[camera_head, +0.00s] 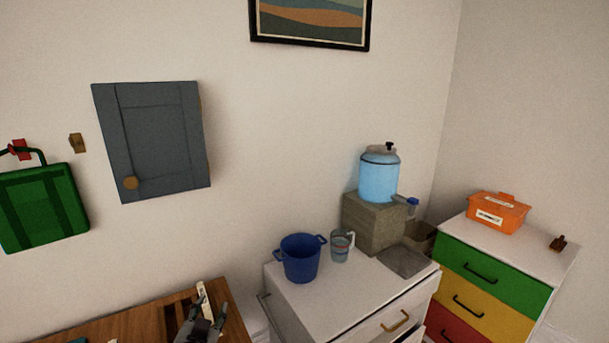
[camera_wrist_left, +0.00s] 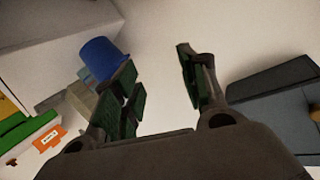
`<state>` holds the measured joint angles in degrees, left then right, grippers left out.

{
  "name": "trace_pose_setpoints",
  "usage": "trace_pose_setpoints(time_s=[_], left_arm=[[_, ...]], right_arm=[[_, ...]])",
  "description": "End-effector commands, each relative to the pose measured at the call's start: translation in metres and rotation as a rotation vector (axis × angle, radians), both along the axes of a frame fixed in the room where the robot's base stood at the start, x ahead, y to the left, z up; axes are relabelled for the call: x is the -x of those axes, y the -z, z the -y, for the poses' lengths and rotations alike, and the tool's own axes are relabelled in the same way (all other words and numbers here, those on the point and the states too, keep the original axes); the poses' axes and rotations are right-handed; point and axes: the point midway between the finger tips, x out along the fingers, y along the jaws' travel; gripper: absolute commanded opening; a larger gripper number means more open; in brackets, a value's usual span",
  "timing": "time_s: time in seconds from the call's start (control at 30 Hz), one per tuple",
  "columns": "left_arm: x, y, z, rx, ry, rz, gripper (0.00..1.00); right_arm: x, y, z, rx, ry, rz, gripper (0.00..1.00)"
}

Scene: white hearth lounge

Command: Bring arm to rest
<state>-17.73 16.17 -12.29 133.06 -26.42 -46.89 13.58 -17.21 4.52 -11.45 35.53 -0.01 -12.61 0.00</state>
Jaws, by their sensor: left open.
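My left gripper (camera_head: 208,311) is low in the head view, in front of the wooden surface (camera_head: 133,319). In the left wrist view its two dark fingers stand wide apart, and the gripper (camera_wrist_left: 155,62) is open with only pale wall between them. A pale upright piece (camera_head: 203,294) shows just behind the gripper in the head view; I cannot tell what it is. My right gripper is in neither view.
An orange box (camera_head: 498,212) sits on the coloured drawers (camera_head: 490,262). A grey wall cabinet (camera_head: 155,140) and green bag (camera_head: 42,207) hang left.

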Motion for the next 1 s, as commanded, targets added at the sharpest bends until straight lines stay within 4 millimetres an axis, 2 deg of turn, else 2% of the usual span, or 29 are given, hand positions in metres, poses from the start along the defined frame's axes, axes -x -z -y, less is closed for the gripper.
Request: trace_pose_setpoints(time_s=[0.03, 0.2, 0.5, 0.7, 1.0], left_arm=[[0.009, 0.013, -0.003, 0.021, -0.019, -0.056, 0.43], [0.042, 0.053, -0.009, 0.076, -0.066, -0.246, 0.43], [0.117, 0.111, -0.004, 0.166, -0.096, -0.59, 0.43], [0.156, 0.131, 0.004, 0.204, -0.086, -0.75, 0.43], [0.195, 0.144, 0.012, 0.239, -0.065, -0.897, 0.43]], right_arm=[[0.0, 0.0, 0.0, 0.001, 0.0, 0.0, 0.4], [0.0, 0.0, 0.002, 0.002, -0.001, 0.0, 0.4], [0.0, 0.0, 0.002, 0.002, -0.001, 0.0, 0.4], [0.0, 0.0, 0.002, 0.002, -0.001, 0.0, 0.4], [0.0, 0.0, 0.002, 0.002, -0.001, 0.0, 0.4]])
